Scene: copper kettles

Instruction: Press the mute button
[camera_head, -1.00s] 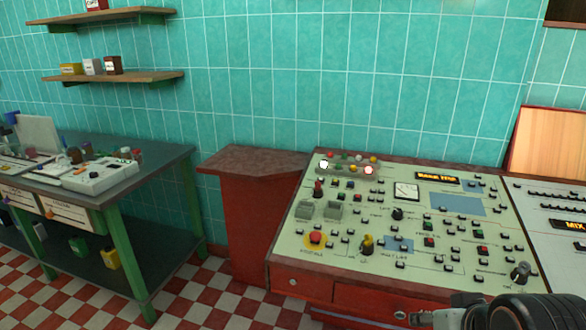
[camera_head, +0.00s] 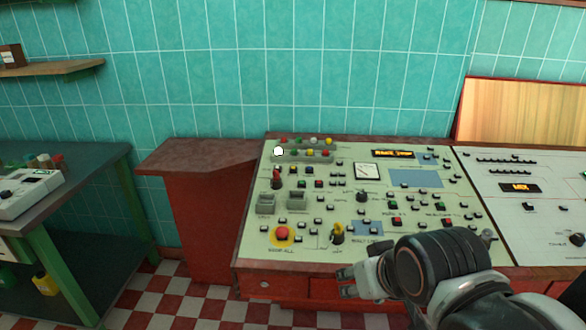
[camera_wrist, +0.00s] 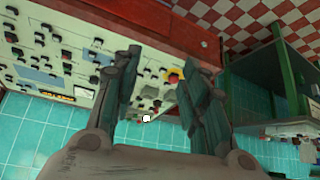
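The control panel (camera_head: 375,225) is a pale green sloped desk with many small buttons, knobs and lamps. A red round button on a yellow base (camera_head: 283,234) sits near its front left edge. A small label lies under it, too small to read for sure. My gripper (camera_head: 348,282) is in front of the panel's front edge, right of and below the red button in the head view. In the wrist view my gripper (camera_wrist: 160,62) has its two fingers apart with nothing between them. The red button's yellow base (camera_wrist: 174,75) shows between the fingers, beyond them.
A yellow-and-black knob (camera_head: 337,234) stands right of the red button. A red cabinet (camera_head: 200,210) stands left of the panel. A green table (camera_head: 95,185) is at far left. Checkered floor lies between.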

